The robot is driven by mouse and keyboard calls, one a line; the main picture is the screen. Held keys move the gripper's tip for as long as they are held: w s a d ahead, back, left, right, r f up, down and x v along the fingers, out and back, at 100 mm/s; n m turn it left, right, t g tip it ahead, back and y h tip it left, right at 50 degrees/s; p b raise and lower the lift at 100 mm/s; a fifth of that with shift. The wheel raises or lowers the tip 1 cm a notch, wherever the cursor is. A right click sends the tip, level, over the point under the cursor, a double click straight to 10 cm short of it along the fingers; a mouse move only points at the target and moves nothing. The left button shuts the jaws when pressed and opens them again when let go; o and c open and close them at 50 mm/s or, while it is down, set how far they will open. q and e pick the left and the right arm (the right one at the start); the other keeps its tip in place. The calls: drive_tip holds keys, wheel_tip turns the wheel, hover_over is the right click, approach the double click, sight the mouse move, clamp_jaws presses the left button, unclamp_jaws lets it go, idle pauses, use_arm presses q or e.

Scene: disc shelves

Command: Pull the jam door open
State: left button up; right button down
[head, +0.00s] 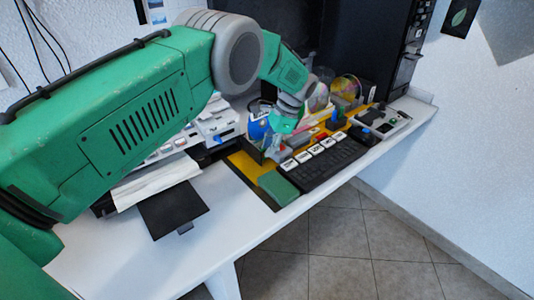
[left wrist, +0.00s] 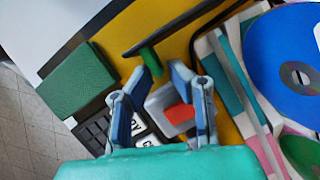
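No part is clearly recognisable as the jam door. In the left wrist view a grey-white housing with a red part (left wrist: 179,114) lies between and behind my left fingers, with a small green piece (left wrist: 150,59) near the fingertips. My right gripper is not in view.
A green block (head: 278,188) sits at the yellow mat's (head: 247,168) near corner. Discs (head: 346,88) stand behind the labels. A white machine (head: 215,122) stands left, partly behind my arm. A black plate (head: 172,209) lies on the white table (head: 215,238), whose front is clear.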

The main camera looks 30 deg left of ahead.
use_arm(q)
drive_tip(key=v, duration=1)
drive_tip(key=shift+f, duration=0.1)
